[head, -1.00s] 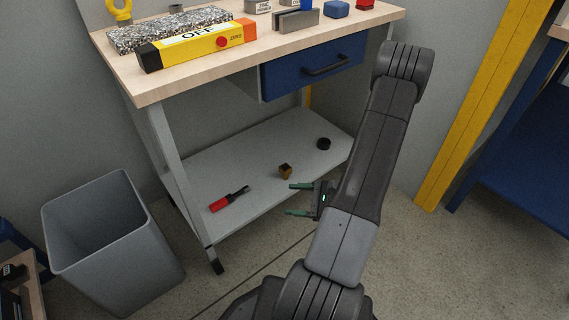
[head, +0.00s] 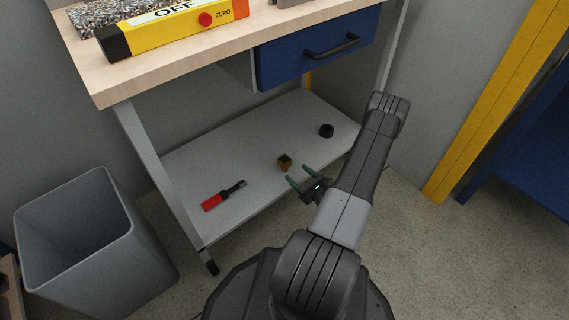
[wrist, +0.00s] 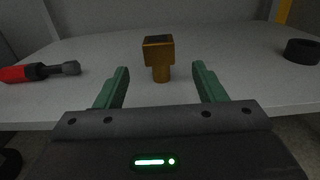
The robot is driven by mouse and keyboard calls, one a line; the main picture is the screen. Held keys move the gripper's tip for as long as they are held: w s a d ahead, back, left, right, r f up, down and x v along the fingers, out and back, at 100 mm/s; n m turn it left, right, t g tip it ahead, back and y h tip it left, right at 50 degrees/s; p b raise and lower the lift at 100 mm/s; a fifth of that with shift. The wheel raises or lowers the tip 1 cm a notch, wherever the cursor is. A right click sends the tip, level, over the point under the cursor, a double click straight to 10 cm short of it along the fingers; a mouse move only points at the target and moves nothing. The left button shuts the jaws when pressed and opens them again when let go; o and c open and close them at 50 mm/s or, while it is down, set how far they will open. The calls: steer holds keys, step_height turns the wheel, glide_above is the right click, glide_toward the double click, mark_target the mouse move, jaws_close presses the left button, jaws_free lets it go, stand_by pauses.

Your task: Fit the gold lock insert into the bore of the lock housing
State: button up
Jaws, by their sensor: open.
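The gold lock insert (head: 285,162) stands on the grey lower shelf (head: 225,160) of the workbench, with a wider block on top of a narrower stem. In the wrist view the insert (wrist: 159,56) is ahead of my gripper, between the lines of its two green fingers but beyond their tips. My gripper (head: 301,175) is open and empty at the shelf's front edge, and its fingers also show in the wrist view (wrist: 159,76). I cannot make out the lock housing for certain in these views.
A red-handled tool (head: 223,196) lies left of the insert and a black ring (head: 326,131) lies to its right. The bench top (head: 180,60) and blue drawer (head: 320,45) overhang the shelf. A grey bin (head: 75,230) stands at left, a yellow post (head: 495,100) at right.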

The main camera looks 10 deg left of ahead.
mark_target(282, 159)
steer(key=b+x, duration=0.3)
steer(key=x, duration=0.7)
steer(key=shift+w+a, duration=0.1)
steer(key=shift+a, duration=0.1)
steer(key=shift+r, duration=0.1)
steer(key=shift+c, duration=0.4)
steer(key=c, duration=1)
